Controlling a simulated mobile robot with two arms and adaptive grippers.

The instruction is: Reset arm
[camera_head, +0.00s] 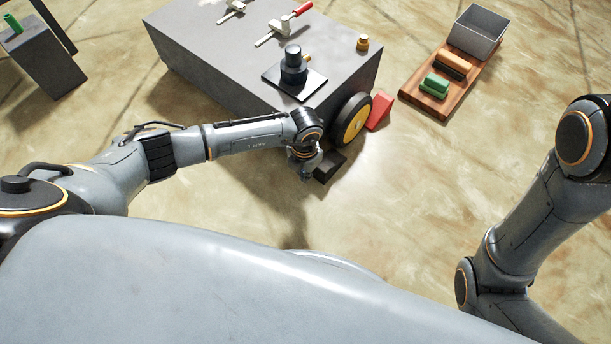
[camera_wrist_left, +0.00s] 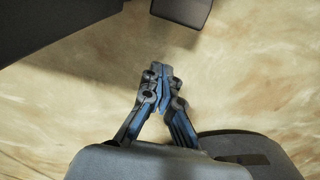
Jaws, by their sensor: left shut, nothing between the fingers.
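My left gripper (camera_head: 306,176) hangs in front of the near end of the grey cart (camera_head: 210,70), low beside its wheel. In the left wrist view its two fingers (camera_wrist_left: 160,76) are together with nothing between them. A dark block (camera_head: 331,165) shows just right of the gripper in the head view, and a dark piece is at the top of the left wrist view (camera_wrist_left: 182,10). I cannot tell whether the gripper touches the block. My right arm (camera_head: 520,220) is bent at the right edge; its gripper is out of view.
The cart carries a black fixture (camera_head: 293,68), clamps (camera_head: 283,25) and a small brass piece (camera_head: 362,43). A black-yellow wheel (camera_head: 351,119) and red wedge (camera_head: 380,110) are at its corner. Floor between my arms is clear.

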